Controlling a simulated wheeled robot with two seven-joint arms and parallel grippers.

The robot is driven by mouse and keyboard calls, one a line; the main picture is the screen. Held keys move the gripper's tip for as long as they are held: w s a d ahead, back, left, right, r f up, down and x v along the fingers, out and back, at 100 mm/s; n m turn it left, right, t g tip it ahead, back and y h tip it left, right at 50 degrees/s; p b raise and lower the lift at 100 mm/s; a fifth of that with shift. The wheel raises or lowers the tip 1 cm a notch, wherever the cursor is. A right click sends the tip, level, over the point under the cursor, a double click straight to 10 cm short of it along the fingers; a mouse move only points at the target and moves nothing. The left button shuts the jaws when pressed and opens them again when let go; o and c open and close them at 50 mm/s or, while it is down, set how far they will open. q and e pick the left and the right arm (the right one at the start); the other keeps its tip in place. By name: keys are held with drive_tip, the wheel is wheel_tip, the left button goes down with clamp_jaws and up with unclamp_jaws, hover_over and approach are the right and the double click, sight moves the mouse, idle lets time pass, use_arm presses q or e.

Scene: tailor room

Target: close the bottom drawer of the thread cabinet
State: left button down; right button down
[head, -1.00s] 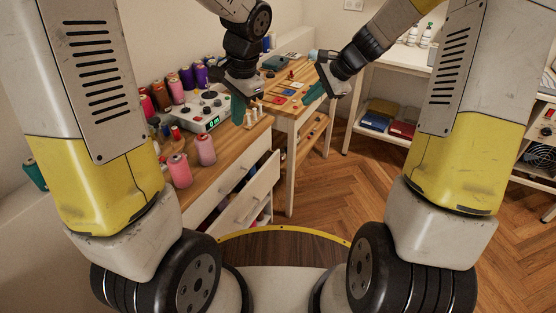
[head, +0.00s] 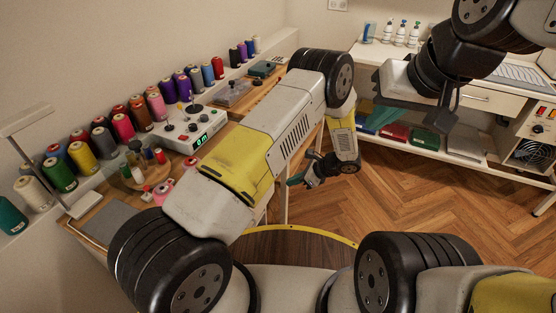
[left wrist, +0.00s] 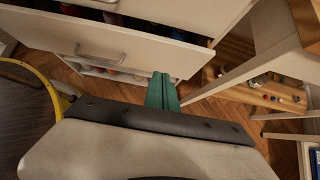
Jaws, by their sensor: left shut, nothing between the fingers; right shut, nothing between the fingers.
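The thread cabinet's wooden top (head: 85,228) carries spools and a control box in the head view; its drawer side is mostly hidden behind my left arm. In the left wrist view a white drawer front (left wrist: 130,42) with a pale handle (left wrist: 98,51) stands out from the cabinet, with a dark gap and contents behind its top edge. My left gripper (head: 296,180) is low beside the cabinet, its teal fingers (left wrist: 162,92) together and empty, close to the drawer front's lower right part; contact cannot be told. My right gripper (head: 388,114) is shut and empty, raised at the right.
A white table leg (left wrist: 222,78) stands right of the fingers in the wrist view. A white bench (head: 470,90) with a lower shelf of coloured folded items is at the back right. Wooden floor (head: 400,205) is clear between them.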

use_arm(q)
drive_tip(key=a+r+x, duration=0.2)
drive_tip(key=x, duration=1)
drive_tip(key=shift+w+a, duration=0.2)
drive_tip(key=shift+w, duration=0.25)
drive_tip(key=shift+f, duration=0.15)
